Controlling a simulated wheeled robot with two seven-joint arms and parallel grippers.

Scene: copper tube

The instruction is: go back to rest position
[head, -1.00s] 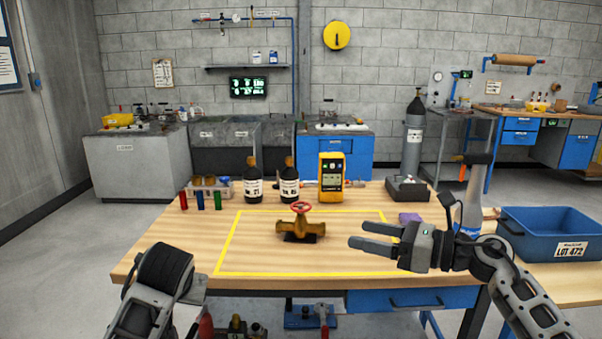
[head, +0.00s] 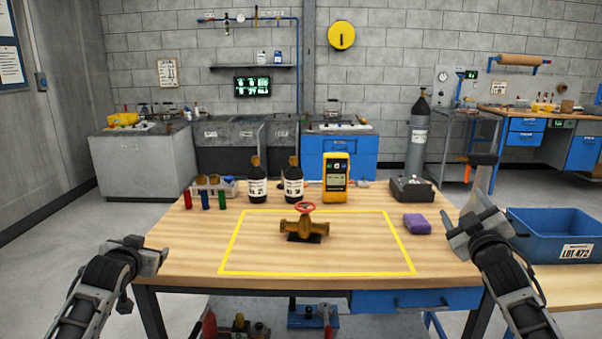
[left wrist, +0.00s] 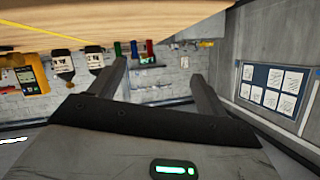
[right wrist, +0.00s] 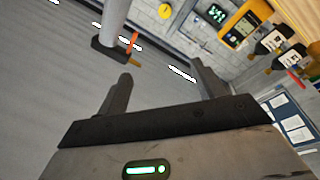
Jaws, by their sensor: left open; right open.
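My left gripper (head: 150,252) is at the left front edge of the wooden table (head: 190,262). In the left wrist view its two fingers (left wrist: 160,80) stand apart with nothing between them. My right gripper (head: 468,218) is at the table's right side, pointing up and left. In the right wrist view its fingers (right wrist: 165,85) are apart and empty. A brass valve with a red handwheel (head: 304,228) sits inside the yellow outlined rectangle, clear of both grippers.
A purple sponge (head: 416,223) lies right of the outline. Two dark bottles (head: 293,184), a yellow meter (head: 336,180) and coloured small tubes (head: 205,200) stand at the back. A blue bin (head: 565,235) is at the right. The table's front middle is clear.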

